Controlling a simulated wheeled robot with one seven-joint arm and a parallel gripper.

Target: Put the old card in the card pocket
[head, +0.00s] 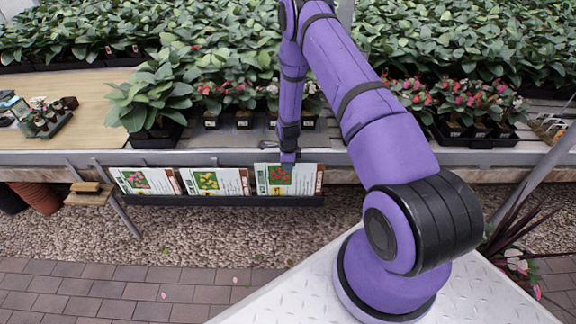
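Three plant cards stand in a row along the front of the bench: a left card with a pink flower picture (137,180), a middle card with a yellow flower picture (212,181), and a right card with a red flower picture (305,180). A long black holder (225,201) runs under them. Which card is the old one, and which part is the card pocket, I cannot tell. My gripper (288,157) points down at the top edge of the right card and overlaps it in the picture. Its fingers are too small to tell whether they grip it.
Potted plants in black trays (157,138) crowd the bench above the metal edge (230,157). A wooden board (85,105) with small pots is at the left. A small wooden block stand (90,194) and brown pots (38,196) are below. Gravel and paving in front are mostly clear.

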